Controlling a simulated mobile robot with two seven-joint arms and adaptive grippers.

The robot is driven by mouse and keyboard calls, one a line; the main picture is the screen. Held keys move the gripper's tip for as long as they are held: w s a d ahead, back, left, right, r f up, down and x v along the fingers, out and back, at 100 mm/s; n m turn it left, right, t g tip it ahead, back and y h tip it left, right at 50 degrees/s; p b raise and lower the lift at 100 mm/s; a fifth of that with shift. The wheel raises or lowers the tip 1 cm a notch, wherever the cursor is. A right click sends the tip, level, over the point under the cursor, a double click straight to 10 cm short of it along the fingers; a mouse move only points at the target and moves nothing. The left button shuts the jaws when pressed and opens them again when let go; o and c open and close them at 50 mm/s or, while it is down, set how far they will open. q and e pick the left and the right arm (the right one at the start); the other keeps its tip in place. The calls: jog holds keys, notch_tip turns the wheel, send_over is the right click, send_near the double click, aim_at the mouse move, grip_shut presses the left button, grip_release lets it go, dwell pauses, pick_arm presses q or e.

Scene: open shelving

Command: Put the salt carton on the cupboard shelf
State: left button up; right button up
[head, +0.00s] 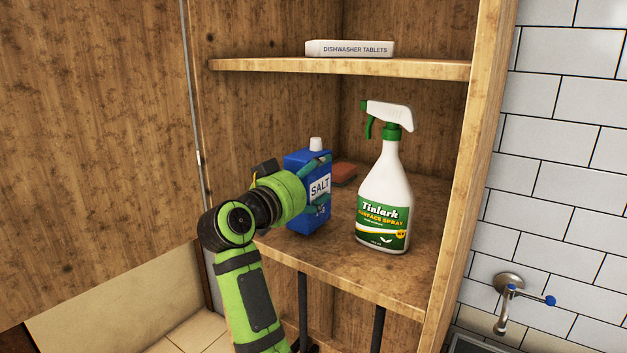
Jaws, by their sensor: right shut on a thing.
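The salt carton (318,188) is blue with a white cap and a "SALT" label. It stands upright at the left part of the lower cupboard shelf (345,272). I cannot tell whether its base touches the board or hangs just above it. My right gripper (300,176) is shut on the carton from the left side, with a dark finger across its upper front. The green wrist hides part of the carton's left edge. My left gripper is not in view.
A white and green spray bottle (383,195) stands right of the carton. A reddish sponge (343,174) lies behind them. A dishwasher tablets box (350,49) lies on the upper shelf (300,66). The lower shelf's front right is bare. A tap (510,295) is at right.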

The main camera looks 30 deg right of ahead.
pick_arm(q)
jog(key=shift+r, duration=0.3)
pick_arm(e)
jog(key=shift+f, duration=0.55)
jog(key=o, duration=1.7)
jog(key=shift+f, duration=0.3)
jog(key=shift+s, duration=0.1)
jog(key=shift+r, duration=0.1)
